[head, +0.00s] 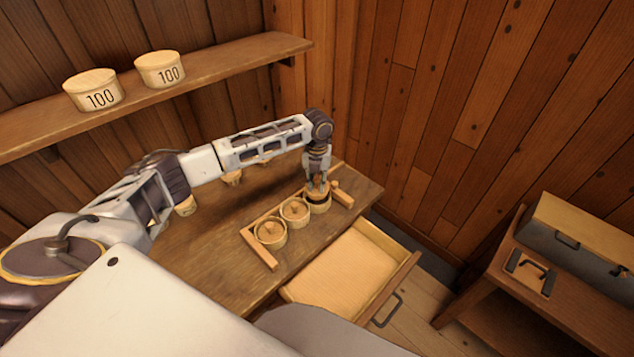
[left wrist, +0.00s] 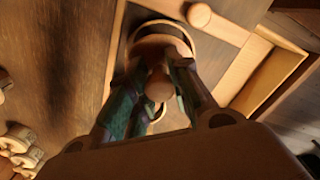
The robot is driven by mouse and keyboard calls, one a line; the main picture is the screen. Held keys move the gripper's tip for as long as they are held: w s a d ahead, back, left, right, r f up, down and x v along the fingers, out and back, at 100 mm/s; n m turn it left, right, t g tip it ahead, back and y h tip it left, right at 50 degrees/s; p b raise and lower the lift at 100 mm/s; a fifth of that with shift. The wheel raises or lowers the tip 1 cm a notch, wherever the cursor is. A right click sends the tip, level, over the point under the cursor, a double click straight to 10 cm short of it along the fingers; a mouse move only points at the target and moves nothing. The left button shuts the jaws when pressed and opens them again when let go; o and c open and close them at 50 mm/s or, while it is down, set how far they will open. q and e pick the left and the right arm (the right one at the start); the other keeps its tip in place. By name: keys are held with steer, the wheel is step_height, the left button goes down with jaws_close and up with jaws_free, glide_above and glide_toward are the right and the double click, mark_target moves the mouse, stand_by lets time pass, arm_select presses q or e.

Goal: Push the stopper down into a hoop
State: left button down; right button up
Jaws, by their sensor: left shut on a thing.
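Three round wooden hoops stand in a row in a low wooden frame (head: 260,254) on the table. The near hoop (head: 271,234) and the middle hoop (head: 295,212) look filled, each with a small knob on top. The far hoop (head: 320,207) is under my left gripper (head: 318,184), which points down and is shut on the stopper (left wrist: 160,86) by its round wooden knob. In the left wrist view the fingers flank the knob, and a hoop rim (left wrist: 165,29) shows beyond it. How deep the stopper sits is hidden by the fingers. My right gripper is not seen.
An open, empty drawer (head: 345,268) juts from the table front. A loose-looking round knob (left wrist: 199,15) shows near the hoop. Two tubs marked 100 (head: 93,90) (head: 160,70) stand on a wall shelf. A low bench (head: 530,285) with a box is at right.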

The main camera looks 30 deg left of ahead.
mark_target(317, 187)
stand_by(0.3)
arm_select(q)
steer(key=shift+r, duration=0.1)
stand_by(0.3)
steer(key=shift+p, duration=0.55)
steer(key=shift+f, duration=0.4)
stand_by(0.4)
steer(key=shift+f, duration=0.6)
stand_by(0.5)
steer(key=shift+f, duration=0.85)
stand_by(0.3)
steer(key=shift+f, duration=0.2)
stand_by(1.2)
